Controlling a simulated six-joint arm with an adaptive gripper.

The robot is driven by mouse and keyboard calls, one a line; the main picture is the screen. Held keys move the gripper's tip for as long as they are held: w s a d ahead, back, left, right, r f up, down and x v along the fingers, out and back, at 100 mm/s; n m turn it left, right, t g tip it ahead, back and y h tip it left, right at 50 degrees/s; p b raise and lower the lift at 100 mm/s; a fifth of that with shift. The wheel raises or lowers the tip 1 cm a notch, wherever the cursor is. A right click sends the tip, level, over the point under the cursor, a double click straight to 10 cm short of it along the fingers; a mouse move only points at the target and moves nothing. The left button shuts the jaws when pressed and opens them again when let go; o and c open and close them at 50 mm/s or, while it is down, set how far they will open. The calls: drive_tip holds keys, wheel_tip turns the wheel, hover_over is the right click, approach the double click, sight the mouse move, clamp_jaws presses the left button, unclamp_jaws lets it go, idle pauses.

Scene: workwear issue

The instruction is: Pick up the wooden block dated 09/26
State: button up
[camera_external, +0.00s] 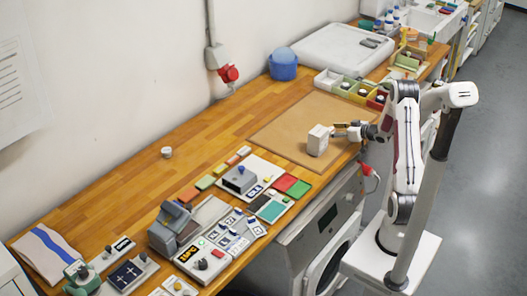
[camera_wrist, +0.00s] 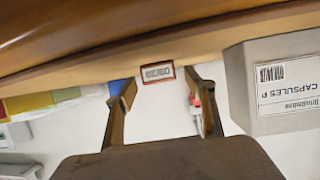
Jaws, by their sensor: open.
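My gripper (camera_wrist: 160,88) is open in the wrist view, with one finger on each side and nothing held between them. In the external view my gripper (camera_external: 342,129) is low over the brown mat, close beside a pale box. A small framed label (camera_wrist: 158,73) on a light wooden edge shows between and beyond the fingertips in the wrist view; its print is too small to read. I cannot make out a wooden block dated 09/26 in either view.
The pale box (camera_external: 318,140) stands on the mat (camera_external: 275,130); in the wrist view a grey-white box (camera_wrist: 270,85) at right reads "CAPSULES P". A sectioned tray (camera_external: 350,88) lies behind my gripper. Small devices and coloured cards crowd the bench's near left. Bare wood (camera_external: 120,190) lies along the wall.

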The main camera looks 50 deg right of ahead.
drive_tip(key=shift+x, duration=1.05)
drive_tip(key=c, duration=1)
